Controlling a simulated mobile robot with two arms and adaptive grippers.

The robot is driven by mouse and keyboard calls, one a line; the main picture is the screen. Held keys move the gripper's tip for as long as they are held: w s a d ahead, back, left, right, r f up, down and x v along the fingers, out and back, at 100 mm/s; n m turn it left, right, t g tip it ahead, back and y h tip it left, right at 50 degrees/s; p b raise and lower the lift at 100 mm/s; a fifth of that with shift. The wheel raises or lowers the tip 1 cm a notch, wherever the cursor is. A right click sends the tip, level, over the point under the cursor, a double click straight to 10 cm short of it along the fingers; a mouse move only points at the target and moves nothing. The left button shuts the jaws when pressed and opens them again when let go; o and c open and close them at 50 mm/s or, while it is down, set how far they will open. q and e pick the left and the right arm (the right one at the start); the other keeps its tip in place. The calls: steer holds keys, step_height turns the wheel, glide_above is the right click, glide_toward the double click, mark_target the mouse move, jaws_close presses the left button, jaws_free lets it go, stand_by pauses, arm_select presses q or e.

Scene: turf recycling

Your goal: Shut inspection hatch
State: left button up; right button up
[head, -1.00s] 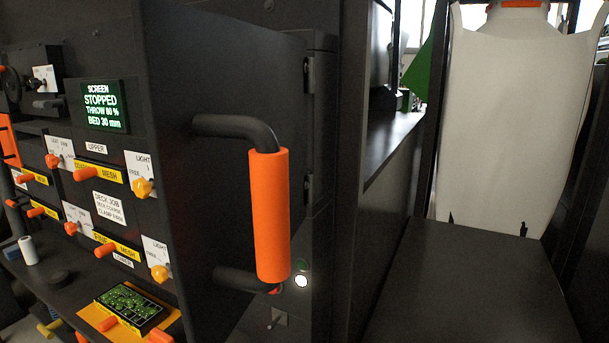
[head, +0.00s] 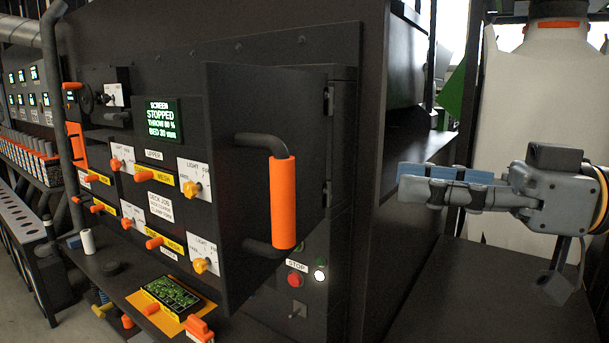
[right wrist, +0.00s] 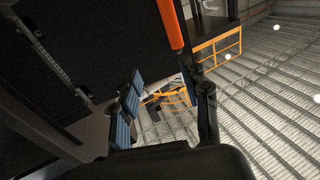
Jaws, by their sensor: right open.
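The inspection hatch (head: 234,110) is a dark panel standing open, swung out from the dark machine, with hinges along its right edge. Its orange grip handle (head: 284,203) sits on black brackets. My right gripper (head: 408,183) comes in from the right in the head view, with blue finger pads. It is open and empty, to the right of the handle and apart from it. In the right wrist view my open fingers (right wrist: 164,80) frame a gap, and the orange handle (right wrist: 169,24) shows beyond the tips. My left gripper is out of view.
The control panel (head: 150,190) left of the hatch has a lit screen (head: 160,121) reading STOPPED, with orange knobs. A red stop button (head: 295,280) is below the handle. A dark flat surface (head: 455,270) lies below my right gripper, and a large white bag (head: 540,90) stands behind.

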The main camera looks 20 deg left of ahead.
steer(key=s+n, duration=0.1)
steer(key=s, duration=0.2)
steer(key=g+p, duration=0.1)
steer(key=p, duration=0.3)
glide_above(284, 251)
steer(key=w+d, duration=0.1)
steer(key=shift+w+a+r, duration=0.1)
steer(key=shift+a+r, duration=0.15)
steer(key=shift+a, duration=0.4)
steer(key=shift+c, duration=0.2)
jaws_close()
